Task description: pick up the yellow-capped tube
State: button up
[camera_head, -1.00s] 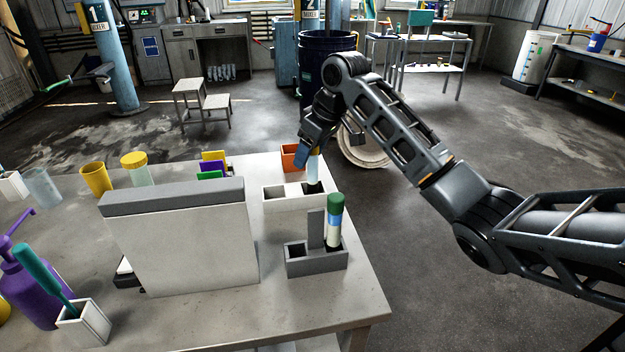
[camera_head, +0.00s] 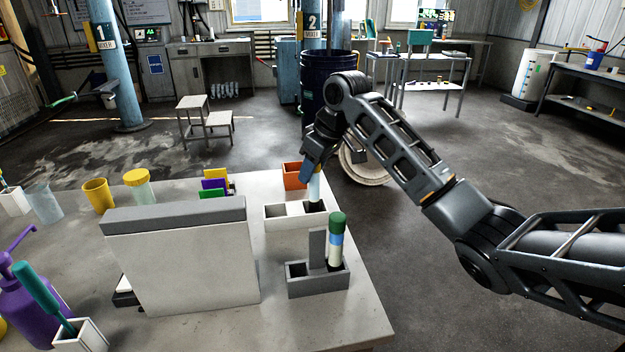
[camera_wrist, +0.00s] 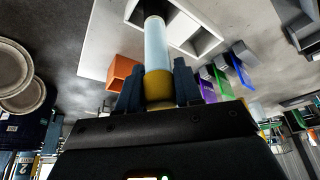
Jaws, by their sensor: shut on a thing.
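The yellow-capped tube (camera_wrist: 156,50) has a pale blue body and a yellow cap. In the wrist view my gripper (camera_wrist: 158,88) is shut on its yellow cap, one dark finger on each side. In the head view my gripper (camera_head: 314,165) is over the white rack (camera_head: 283,223). The pale body of the tube (camera_head: 314,187) hangs below the fingers, and its lower end is at the rack's right compartment. I cannot tell whether the tube's end is inside the compartment or just above it. The cap is hidden in the head view.
A grey rack (camera_head: 300,288) holding a green-capped tube (camera_head: 337,240) stands nearer on the table. A large grey-topped box (camera_head: 185,262) stands to the left. The table's right edge is close.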

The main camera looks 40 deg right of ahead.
jog(key=r, duration=0.4)
jog(key=shift+s+d+r+b, duration=0.1)
jog(key=shift+s+d+b, duration=0.1)
jog(key=shift+d+b, duration=0.15)
jog(key=s+d+r, duration=0.6)
jog(key=s+d, duration=0.1)
notch_tip(320, 180, up, 16)
jog(key=p, duration=0.8)
jog(key=shift+s+d+r, duration=0.25)
jog(key=shift+s+d, duration=0.1)
jog(key=o, duration=0.5)
jog(key=c, duration=0.5)
jog(key=shift+r, duration=0.1)
